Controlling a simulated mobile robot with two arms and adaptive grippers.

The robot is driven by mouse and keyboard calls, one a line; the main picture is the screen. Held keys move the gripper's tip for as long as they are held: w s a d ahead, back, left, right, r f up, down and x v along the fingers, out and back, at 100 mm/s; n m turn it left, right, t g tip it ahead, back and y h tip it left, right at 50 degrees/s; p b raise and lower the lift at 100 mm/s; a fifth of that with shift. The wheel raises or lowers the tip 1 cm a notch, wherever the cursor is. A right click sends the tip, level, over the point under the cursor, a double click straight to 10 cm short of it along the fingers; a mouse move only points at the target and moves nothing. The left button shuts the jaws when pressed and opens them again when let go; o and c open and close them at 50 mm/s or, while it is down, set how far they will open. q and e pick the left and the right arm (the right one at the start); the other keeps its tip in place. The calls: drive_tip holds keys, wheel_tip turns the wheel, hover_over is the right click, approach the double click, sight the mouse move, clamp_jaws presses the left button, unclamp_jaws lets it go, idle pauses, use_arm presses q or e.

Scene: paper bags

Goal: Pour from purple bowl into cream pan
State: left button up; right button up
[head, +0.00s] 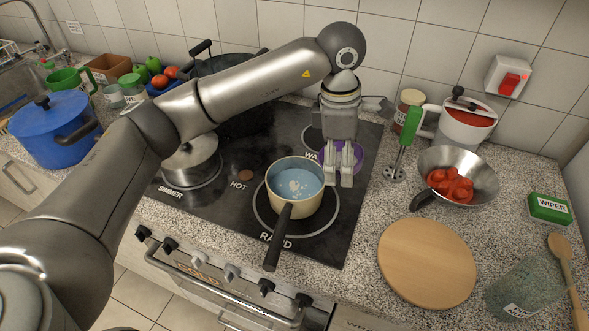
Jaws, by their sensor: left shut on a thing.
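The cream pan (296,208) stands on the front right burner of the black hob, its dark handle toward the front. Inside it is a blue surface with pale bits in the middle. The purple bowl (358,157) is just behind and right of the pan, mostly hidden by my left gripper. My left gripper (340,182) points down and is shut on the purple bowl. I cannot tell the bowl's tilt or contents, or whether it touches the hob. My right gripper is not in view.
A steel pan with tomatoes (475,169), a round wooden board (427,262) and a glass jar (522,290) are on the right counter. A lidded steel pot (190,162) and blue pot (55,135) are left.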

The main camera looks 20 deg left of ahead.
sight(363, 154)
use_arm(q)
drive_tip(key=d, duration=0.1)
drive_tip(key=d+y, duration=0.1)
drive_tip(key=d+y+p, duration=0.1)
drive_tip(key=shift+w+d+f+g, duration=0.2)
drive_tip(key=shift+w+f+g, duration=0.1)
drive_tip(key=shift+f, duration=0.05)
drive_tip(key=shift+f+y, duration=0.2)
drive_tip(key=shift+y, duration=0.2)
drive_tip(key=shift+r, duration=0.1)
drive_tip(key=shift+w+d+r, duration=0.1)
drive_tip(key=shift+d+r, duration=0.1)
drive_tip(key=shift+d, duration=0.1)
drive_tip(key=w+d+r+p, duration=0.1)
drive_tip(key=d+r, duration=0.2)
drive_tip(key=d, duration=0.2)
drive_tip(key=shift+d+r+p, duration=0.2)
drive_tip(key=shift+p, duration=0.15)
drive_tip(key=shift+a, duration=0.15)
